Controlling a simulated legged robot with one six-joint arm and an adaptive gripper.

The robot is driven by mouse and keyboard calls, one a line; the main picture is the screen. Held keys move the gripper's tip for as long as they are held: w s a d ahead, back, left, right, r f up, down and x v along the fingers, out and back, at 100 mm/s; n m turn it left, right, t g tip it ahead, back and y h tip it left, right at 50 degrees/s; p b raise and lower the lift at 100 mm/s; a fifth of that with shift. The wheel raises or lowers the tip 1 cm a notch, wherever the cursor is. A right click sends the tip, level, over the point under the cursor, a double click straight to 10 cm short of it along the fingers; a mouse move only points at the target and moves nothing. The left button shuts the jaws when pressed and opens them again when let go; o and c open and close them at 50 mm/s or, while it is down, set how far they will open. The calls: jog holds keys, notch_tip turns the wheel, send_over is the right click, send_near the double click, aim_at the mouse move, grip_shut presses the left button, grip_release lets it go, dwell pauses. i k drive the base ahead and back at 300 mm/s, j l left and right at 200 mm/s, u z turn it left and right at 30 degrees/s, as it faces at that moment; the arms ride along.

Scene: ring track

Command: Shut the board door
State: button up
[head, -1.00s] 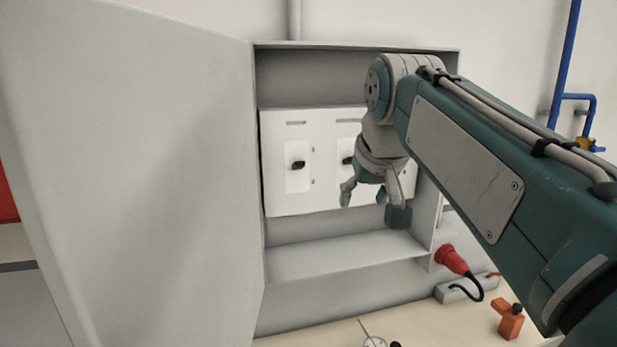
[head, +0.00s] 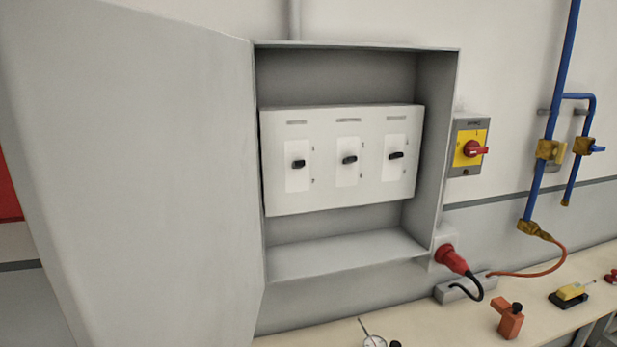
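The board door (head: 150,170) is a large light-grey panel at the left of the head view. It stands wide open, swung out towards me from the left edge of the board. The board (head: 345,262) is a grey wall box. Inside it a white panel (head: 330,202) carries three black switches (head: 298,164). My gripper is not in view, and no part of my arm shows. I cannot tell whether anything touches the hidden side of the door.
Right of the board are a yellow switch with a red handle (head: 475,149) and blue pipes (head: 548,120). A red plug (head: 450,258) sits low at the board's right. The workbench (head: 440,325) below holds an orange tool (head: 509,318) and a yellow item (head: 570,293).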

aim_at(127, 137)
jog(key=k+j, duration=0.15)
jog(key=j, duration=0.15)
jog(key=k+j, duration=0.1)
jog(key=j, duration=0.25)
jog(key=k+j, duration=0.15)
jog(key=j, duration=0.15)
jog(key=k+j, duration=0.1)
jog(key=j, duration=0.25)
jog(key=k+j, duration=0.25)
jog(key=k+z, duration=0.05)
jog(key=k, duration=0.05)
